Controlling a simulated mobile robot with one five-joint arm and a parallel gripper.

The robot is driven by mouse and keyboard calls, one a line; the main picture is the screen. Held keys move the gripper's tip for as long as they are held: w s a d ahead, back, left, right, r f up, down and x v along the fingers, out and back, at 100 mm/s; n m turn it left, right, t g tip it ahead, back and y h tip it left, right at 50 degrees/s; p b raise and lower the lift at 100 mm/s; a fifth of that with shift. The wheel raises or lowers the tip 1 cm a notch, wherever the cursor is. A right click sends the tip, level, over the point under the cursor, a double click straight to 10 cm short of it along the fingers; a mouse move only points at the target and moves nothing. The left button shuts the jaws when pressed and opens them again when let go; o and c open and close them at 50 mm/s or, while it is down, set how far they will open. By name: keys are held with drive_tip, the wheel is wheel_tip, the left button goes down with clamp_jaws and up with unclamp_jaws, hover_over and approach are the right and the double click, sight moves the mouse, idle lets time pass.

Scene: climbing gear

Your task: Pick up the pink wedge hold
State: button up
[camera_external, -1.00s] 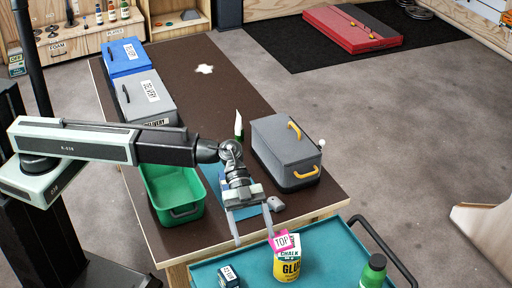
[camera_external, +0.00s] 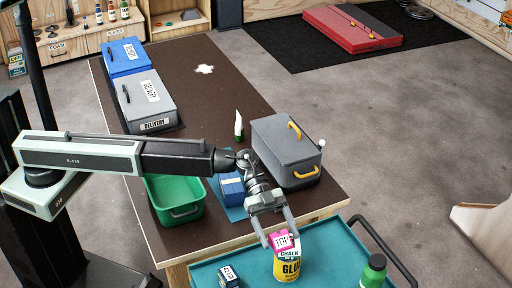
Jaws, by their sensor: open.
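My gripper (camera_external: 281,238) is open and points down at the wedge. Its two fingers reach to either side of the wedge in this view; I cannot tell whether they touch it. The back of the wedge is partly hidden.
The teal cart (camera_external: 215,270) also carries a green bottle (camera_external: 373,272) and a small dark box (camera_external: 229,277). On the brown table (camera_external: 222,90) stand a green bin (camera_external: 172,192), a blue block (camera_external: 231,189) and a grey case (camera_external: 283,150).

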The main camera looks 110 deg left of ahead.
sight(281, 236)
drive_tip(key=shift+w+d+f, duration=0.25)
drive_tip(key=shift+w+d, duration=0.15)
drive_tip(key=c, duration=1.6)
drive_tip(key=shift+r+p, duration=0.55)
drive_tip(key=shift+p, duration=0.05)
wheel_tip(281, 236, up, 3)
drive_tip(key=p, duration=0.3)
drive_tip(key=s, duration=1)
drive_tip(key=s+r+p, duration=0.1)
drive_tip(key=s, duration=0.5)
drive_tip(key=shift+d, duration=0.1)
